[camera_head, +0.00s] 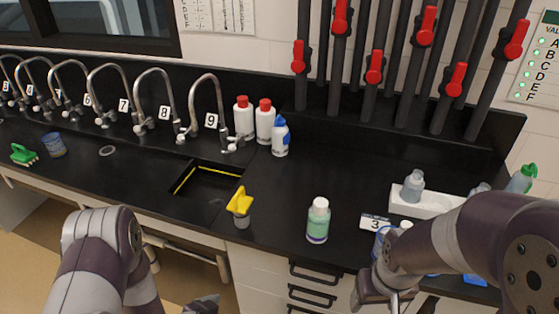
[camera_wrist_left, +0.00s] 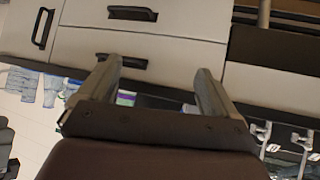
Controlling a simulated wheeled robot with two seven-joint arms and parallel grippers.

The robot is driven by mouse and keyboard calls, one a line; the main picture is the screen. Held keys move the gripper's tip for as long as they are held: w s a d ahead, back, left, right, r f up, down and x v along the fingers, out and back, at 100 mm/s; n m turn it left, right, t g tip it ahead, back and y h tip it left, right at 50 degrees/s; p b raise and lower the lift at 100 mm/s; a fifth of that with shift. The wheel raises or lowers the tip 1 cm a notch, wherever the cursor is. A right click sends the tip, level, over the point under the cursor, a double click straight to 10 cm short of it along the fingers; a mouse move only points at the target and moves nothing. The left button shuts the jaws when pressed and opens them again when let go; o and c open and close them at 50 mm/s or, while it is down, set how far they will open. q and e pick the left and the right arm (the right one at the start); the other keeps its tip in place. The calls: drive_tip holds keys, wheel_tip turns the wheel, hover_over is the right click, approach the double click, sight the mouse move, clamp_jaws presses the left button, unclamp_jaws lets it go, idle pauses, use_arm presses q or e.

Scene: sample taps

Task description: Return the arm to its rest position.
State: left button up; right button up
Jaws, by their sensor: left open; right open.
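My left arm (camera_head: 95,265) comes in at the lower left of the head view, in front of the bench. In the left wrist view my left gripper (camera_wrist_left: 155,82) has its two fingers wide apart with nothing between them, facing the drawer fronts (camera_wrist_left: 140,45). My right arm (camera_head: 490,245) reaches in from the lower right. My right gripper (camera_head: 378,290) hangs at the bench's front edge, near the number 3 card (camera_head: 375,222). It is open, and I see nothing held in it. Parts of blue-marked containers behind it are hidden by the arm.
A green-filled bottle (camera_head: 318,222) and a yellow-topped item (camera_head: 240,205) stand near the front of the black bench. A small sink (camera_head: 205,183) lies behind. A white rack (camera_head: 428,203) stands at right. Taps line the back left. The bench middle is clear.

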use_arm(q)
drive_tip(key=s+a+r+n+g+y, duration=0.5)
drive_tip(key=a+g+y, duration=0.15)
drive_tip(key=a, duration=0.25)
drive_tip(key=d+r+n, duration=0.1)
drive_tip(key=d+r, duration=0.2)
drive_tip(key=r, duration=0.8)
drive_tip(key=shift+s+d+r+n, duration=0.15)
drive_tip(key=shift+s+d+n, duration=0.05)
drive_tip(key=shift+n, duration=0.1)
